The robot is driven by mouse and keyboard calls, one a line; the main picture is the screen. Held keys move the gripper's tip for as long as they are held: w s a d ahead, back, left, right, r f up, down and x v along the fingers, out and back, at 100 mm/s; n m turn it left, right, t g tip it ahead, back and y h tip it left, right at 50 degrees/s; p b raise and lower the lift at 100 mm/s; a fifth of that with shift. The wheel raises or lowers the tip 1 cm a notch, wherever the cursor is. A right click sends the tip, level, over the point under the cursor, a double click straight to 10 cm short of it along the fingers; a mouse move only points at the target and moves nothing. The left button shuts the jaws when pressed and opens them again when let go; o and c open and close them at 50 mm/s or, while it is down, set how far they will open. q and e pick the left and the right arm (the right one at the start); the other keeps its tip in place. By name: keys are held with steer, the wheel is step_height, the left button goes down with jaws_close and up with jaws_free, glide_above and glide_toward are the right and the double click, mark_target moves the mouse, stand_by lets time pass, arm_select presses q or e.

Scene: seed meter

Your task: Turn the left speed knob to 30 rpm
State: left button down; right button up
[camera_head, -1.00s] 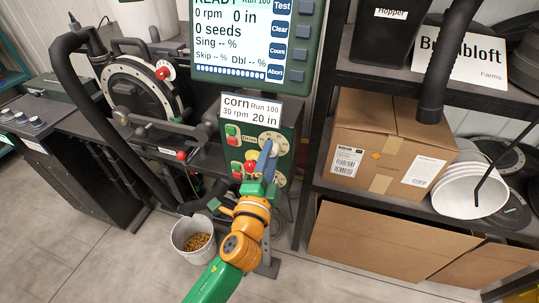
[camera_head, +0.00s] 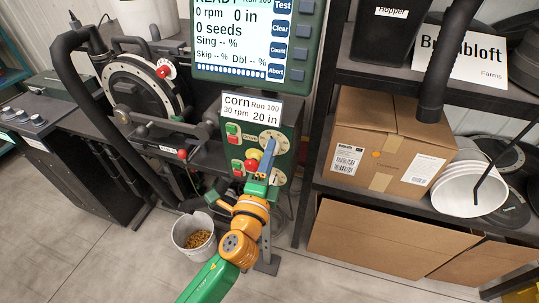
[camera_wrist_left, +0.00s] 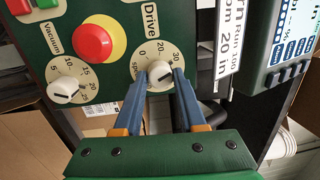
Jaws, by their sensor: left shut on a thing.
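The drive speed knob (camera_wrist_left: 159,73) is a white knob on a cream dial marked with 20 and 30, under the word Drive. My left gripper (camera_wrist_left: 160,77) has its two blue fingers on either side of this knob, shut on it. A dark mark shows on the knob, but its exact reading is hard to tell. In the head view the drive dial (camera_head: 273,137) is partly covered by my left gripper (camera_head: 270,146). A card (camera_head: 251,108) reads corn, Run 100, 30 rpm, 20 in. The monitor (camera_head: 240,40) reads 0 rpm. My right gripper is out of view.
The vacuum knob (camera_wrist_left: 65,88) sits on a similar dial beside the drive dial. A red button with a yellow collar (camera_wrist_left: 92,40) lies close by. A bucket of corn (camera_head: 194,235) stands on the floor. A shelf with a cardboard box (camera_head: 388,140) is at the right.

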arm_select(q)
steer(key=shift+c, duration=2.4)
jaws_free()
steer(key=b+v, duration=0.1)
steer(key=v, duration=0.6)
